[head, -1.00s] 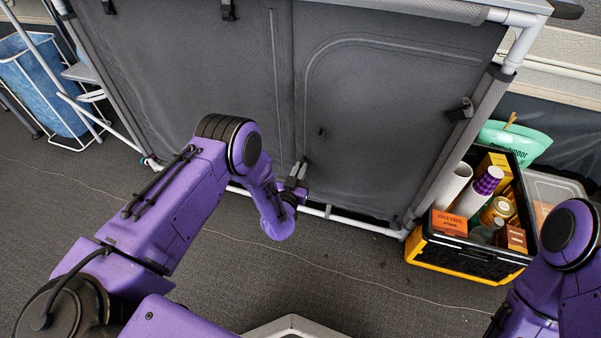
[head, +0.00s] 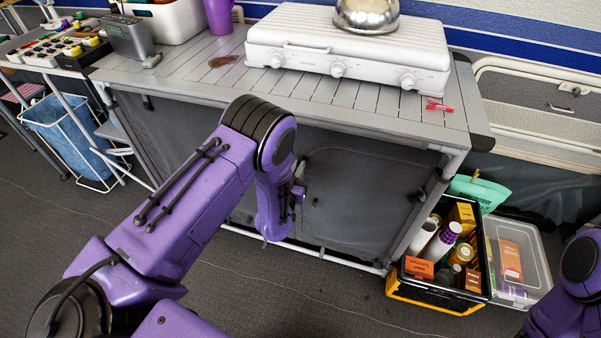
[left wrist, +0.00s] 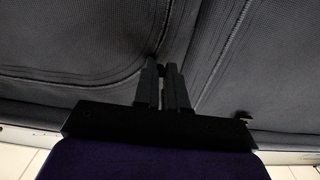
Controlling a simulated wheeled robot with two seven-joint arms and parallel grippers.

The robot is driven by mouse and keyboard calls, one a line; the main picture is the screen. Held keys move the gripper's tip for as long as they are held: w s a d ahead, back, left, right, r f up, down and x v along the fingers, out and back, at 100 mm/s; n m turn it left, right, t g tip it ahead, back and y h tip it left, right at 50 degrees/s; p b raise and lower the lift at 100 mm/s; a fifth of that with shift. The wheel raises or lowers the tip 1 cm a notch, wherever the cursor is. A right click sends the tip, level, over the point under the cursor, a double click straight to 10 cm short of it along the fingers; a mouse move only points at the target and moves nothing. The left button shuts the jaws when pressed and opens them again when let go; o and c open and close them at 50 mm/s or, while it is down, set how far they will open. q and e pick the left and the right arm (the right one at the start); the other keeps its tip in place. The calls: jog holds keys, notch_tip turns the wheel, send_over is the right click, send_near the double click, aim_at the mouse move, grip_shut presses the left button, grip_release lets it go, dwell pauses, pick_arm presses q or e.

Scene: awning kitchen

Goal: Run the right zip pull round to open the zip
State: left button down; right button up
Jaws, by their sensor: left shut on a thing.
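The kitchen stand's right door panel (head: 365,190) is dark grey fabric with an arched zip line, seen in the head view. My left gripper (head: 298,190) is at the panel's left side, partly hidden behind my own forearm. In the left wrist view the gripper (left wrist: 164,75) is shut, with its fingertips at a small dark thing, seemingly the zip pull (left wrist: 160,67), against the fabric beside a seam. The pull is too dark to make out clearly. My right gripper is out of view; only part of that arm shows at the right edge.
The slatted worktop (head: 300,88) overhangs the panel and carries a white stove (head: 350,50) and a red peg (head: 440,106). A black and yellow crate (head: 430,290) of groceries stands at the stand's right foot, beside a clear box (head: 535,255). The floor in front is clear.

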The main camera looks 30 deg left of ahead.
pick_arm(q)
notch_tip(320, 180, up, 6)
jog(key=p, duration=0.3)
jog(key=shift+r, duration=0.15)
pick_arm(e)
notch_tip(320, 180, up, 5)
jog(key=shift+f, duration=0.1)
pick_arm(q)
jog(key=c, duration=1.2)
grip_release()
jog(key=shift+r, duration=0.15)
jog(key=shift+s, duration=0.1)
jog(key=s, duration=0.3)
jog(key=s+d, duration=0.1)
jog(key=s, duration=0.6)
jog(key=shift+s+d, duration=0.15)
jog(key=shift+d, duration=0.1)
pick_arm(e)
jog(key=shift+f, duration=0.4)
